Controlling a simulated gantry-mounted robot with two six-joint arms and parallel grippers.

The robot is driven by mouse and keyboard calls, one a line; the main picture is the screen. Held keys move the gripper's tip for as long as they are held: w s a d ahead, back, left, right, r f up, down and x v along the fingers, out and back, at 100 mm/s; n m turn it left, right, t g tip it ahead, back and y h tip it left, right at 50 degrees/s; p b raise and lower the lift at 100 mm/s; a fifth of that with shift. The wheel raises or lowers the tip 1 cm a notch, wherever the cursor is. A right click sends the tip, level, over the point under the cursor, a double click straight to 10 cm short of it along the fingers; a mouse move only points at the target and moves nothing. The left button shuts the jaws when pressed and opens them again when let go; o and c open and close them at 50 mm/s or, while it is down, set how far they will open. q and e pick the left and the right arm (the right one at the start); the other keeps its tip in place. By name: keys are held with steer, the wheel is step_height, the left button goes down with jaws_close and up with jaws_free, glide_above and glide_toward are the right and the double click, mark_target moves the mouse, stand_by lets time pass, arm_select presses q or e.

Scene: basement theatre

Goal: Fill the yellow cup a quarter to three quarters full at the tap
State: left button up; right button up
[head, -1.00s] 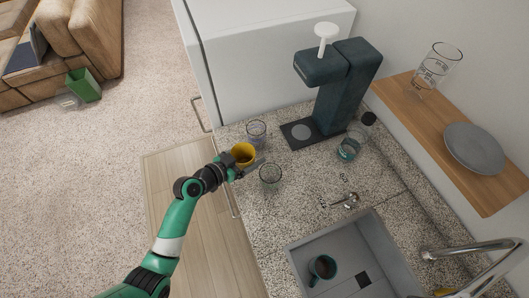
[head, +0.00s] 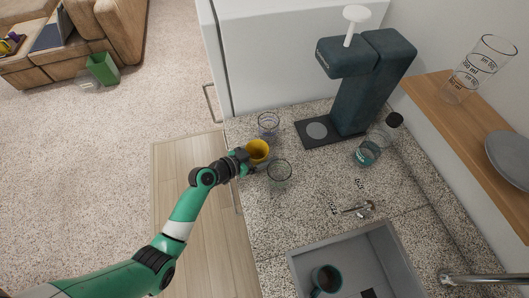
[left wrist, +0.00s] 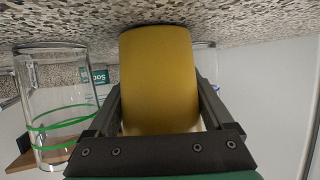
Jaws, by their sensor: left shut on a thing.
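The yellow cup (head: 257,149) is upright at the left edge of the granite counter, between two clear glasses. My left gripper (head: 244,156) is shut on it from the left. In the left wrist view the cup (left wrist: 160,75) fills the space between the fingers; I cannot tell whether it touches the counter. No liquid shows in it, but its bottom is not clear to see. A chrome spout (head: 478,279) curves in over the sink's right side, and a smaller chrome fitting (head: 361,209) stands behind the sink. My right gripper is not in view.
One glass (head: 268,122) is behind the cup and another (head: 280,172) in front; a green-banded glass (left wrist: 55,110) shows beside it. A dark teal dispenser (head: 362,85), a capped bottle (head: 372,150) and the grey sink (head: 300,262) holding a dark mug (head: 326,280) stand farther right.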

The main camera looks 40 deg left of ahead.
arm_select(q)
steer(key=o, duration=1.1)
steer(key=shift+o, duration=0.2)
steer(key=shift+s+r, duration=0.15)
steer(key=v, duration=0.5)
steer(key=shift+s+a, duration=0.1)
steer(key=shift+s, duration=0.05)
steer(key=p+v, duration=0.4)
steer(key=v, duration=0.1)
steer(key=shift+s+r, duration=0.15)
steer(key=shift+r, duration=0.3)
steer(key=shift+s, duration=0.25)
steer(key=shift+s+f+p, duration=0.1)
steer(key=shift+s+p, duration=0.15)
steer(key=shift+p, duration=0.1)
